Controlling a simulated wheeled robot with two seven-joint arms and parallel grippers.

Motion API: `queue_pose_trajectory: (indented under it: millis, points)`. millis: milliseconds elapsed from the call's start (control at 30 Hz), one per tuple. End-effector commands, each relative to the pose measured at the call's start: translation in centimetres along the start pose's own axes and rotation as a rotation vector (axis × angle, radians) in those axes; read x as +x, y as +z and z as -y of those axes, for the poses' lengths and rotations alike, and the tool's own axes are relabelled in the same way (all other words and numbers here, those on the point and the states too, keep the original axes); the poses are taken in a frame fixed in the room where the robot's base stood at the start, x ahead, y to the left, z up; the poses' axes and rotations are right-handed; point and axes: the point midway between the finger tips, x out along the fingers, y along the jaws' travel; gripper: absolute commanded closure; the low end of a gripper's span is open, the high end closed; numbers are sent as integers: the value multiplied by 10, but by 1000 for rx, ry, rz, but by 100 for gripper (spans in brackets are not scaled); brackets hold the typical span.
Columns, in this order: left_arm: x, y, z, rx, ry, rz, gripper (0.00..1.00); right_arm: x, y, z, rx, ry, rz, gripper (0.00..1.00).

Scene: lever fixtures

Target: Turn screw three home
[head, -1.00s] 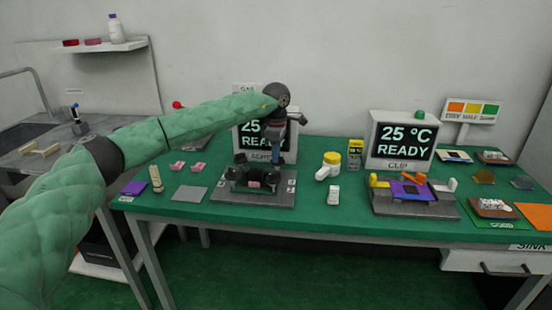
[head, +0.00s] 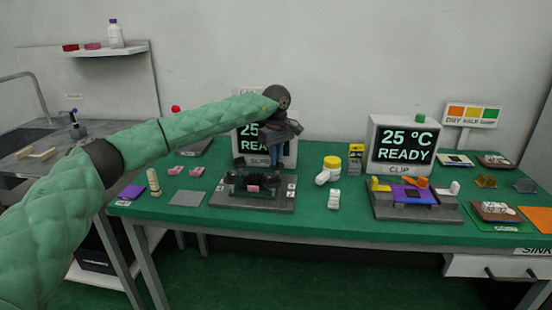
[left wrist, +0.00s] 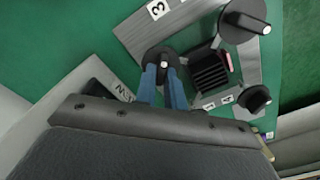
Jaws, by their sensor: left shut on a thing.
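The grey fixture plate (head: 258,207) with black screw knobs stands on the green table, left of centre in the head view. My left gripper (head: 276,158) reaches down to its back right knob. In the left wrist view the blue fingers (left wrist: 164,88) are shut on a black round knob (left wrist: 163,57) with a pale mark. I cannot read that knob's number. A larger knob with a bar (left wrist: 247,20) and a smaller knob (left wrist: 255,98) stand apart from the fingers. A "3" label (left wrist: 157,9) lies on the plate. My right gripper is not in view.
A ribbed black block (left wrist: 210,70) sits between the knobs. A display reading READY (head: 249,141) stands behind the gripper. A grey square (head: 188,196) lies to the left.

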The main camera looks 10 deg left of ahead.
Motion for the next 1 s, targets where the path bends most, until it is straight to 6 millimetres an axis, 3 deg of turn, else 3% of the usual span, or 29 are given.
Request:
queue_pose_trajectory:
  millis: [500,533,633,1000]
  points:
    - [-3,-2,0,20,4,-2,100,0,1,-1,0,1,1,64]
    - [-3,-2,0,20,4,-2,87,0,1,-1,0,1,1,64]
    - [-2,-1,0,20,3,-2,68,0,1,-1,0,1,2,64]
    - [-3,0,0,21,2,-1,67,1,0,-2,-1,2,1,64]
